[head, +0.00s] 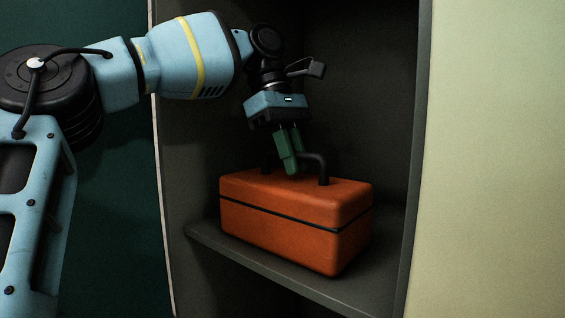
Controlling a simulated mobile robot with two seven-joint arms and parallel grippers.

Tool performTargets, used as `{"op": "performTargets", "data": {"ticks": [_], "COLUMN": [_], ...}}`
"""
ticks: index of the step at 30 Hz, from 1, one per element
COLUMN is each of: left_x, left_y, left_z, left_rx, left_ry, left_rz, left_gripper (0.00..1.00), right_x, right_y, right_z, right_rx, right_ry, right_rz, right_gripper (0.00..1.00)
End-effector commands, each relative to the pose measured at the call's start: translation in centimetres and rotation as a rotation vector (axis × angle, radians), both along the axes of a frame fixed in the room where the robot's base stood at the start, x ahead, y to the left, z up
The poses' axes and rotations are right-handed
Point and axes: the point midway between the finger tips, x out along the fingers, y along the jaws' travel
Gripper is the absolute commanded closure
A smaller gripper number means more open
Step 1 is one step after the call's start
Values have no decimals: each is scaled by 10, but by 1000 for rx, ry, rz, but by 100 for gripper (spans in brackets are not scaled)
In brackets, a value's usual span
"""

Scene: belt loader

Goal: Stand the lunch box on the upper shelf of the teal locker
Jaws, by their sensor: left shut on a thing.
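The orange lunch box (290,218) has a dark band around it and a dark handle (318,160) on top. It is upright inside the locker, at the level of a grey shelf (270,272), and its near corner reaches the shelf's front edge. I cannot tell for sure whether its base rests on the shelf. My left gripper (289,165) points down from above, its green fingers shut on the handle. The fingers hide part of the handle. My right gripper is not in view.
The locker's grey side wall (412,170) stands close to the right of the box. The left wall (185,150) is beside my forearm. A dark teal surface (115,220) lies to the left and a pale panel (495,160) to the right. Dark space shows below the shelf.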

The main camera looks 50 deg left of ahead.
Motion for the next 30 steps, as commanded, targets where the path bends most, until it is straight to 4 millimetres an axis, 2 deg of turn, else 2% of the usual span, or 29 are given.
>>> {"op": "performTargets", "data": {"ticks": [16,17,21,30], "left_x": [3,3,4,4], "left_y": [-4,-4,-4,-4], "left_z": [-1,-2,-2,-1], "left_rx": [-1,0,0,0], "left_ry": [-9,-6,-6,-6], "left_rz": [-2,-2,-2,-2], "left_gripper": [100,82,64,64], "right_x": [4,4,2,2], "right_y": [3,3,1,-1], "right_z": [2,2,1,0], "right_rx": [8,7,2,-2], "right_ry": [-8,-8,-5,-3], "right_rz": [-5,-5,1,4], "right_gripper": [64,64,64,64]}}
